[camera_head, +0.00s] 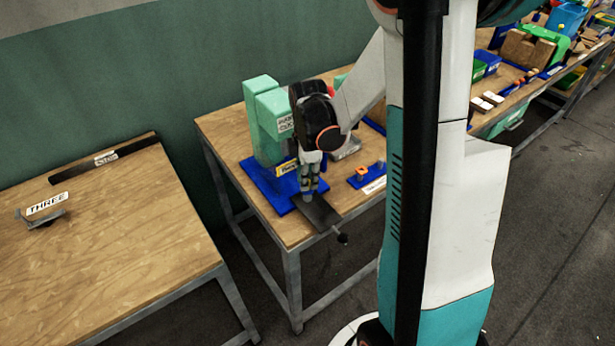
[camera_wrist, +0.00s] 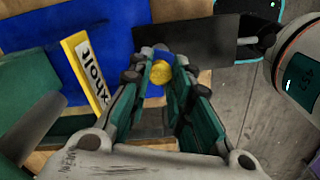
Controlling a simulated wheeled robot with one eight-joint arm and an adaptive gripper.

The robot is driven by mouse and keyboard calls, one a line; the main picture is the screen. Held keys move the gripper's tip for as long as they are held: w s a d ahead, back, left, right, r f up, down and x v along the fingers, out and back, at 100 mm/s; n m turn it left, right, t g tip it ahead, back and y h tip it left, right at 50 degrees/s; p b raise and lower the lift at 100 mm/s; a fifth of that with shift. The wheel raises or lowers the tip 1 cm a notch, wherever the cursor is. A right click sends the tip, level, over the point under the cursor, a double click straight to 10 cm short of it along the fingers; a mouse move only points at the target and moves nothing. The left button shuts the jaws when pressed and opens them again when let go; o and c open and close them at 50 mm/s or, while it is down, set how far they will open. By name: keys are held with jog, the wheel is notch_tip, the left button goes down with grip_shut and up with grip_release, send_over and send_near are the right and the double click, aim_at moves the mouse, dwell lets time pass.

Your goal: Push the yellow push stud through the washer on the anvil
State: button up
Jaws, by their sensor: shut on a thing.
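The yellow push stud (camera_wrist: 161,73) shows as a round yellow head between my fingertips in the wrist view. My gripper (camera_wrist: 161,60) is shut on it; in the head view my gripper (camera_head: 308,192) points down over the front of the blue press base (camera_head: 255,178). A mint-green press (camera_head: 266,120) stands on that base, behind and left of my gripper. I cannot make out the washer or the anvil; my fingers and the stud hide what is below. I cannot tell whether the stud touches anything beneath it.
A dark flat plate (camera_head: 318,212) with a knob (camera_head: 342,239) juts past the table's front edge. A yellow-edged label (camera_wrist: 87,75) stands close to my fingers. A blue holder with an orange-topped piece (camera_head: 361,171) sits to the right. A second table (camera_head: 120,240) stands left, across a gap.

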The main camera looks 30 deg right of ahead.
jog(key=shift+f+b, duration=0.75)
jog(key=shift+f, duration=0.2)
jog(key=o, duration=0.7)
jog(key=shift+o, duration=0.2)
jog(key=shift+r, duration=0.15)
notch_tip(320, 180, up, 7)
jog(key=shift+r, duration=0.2)
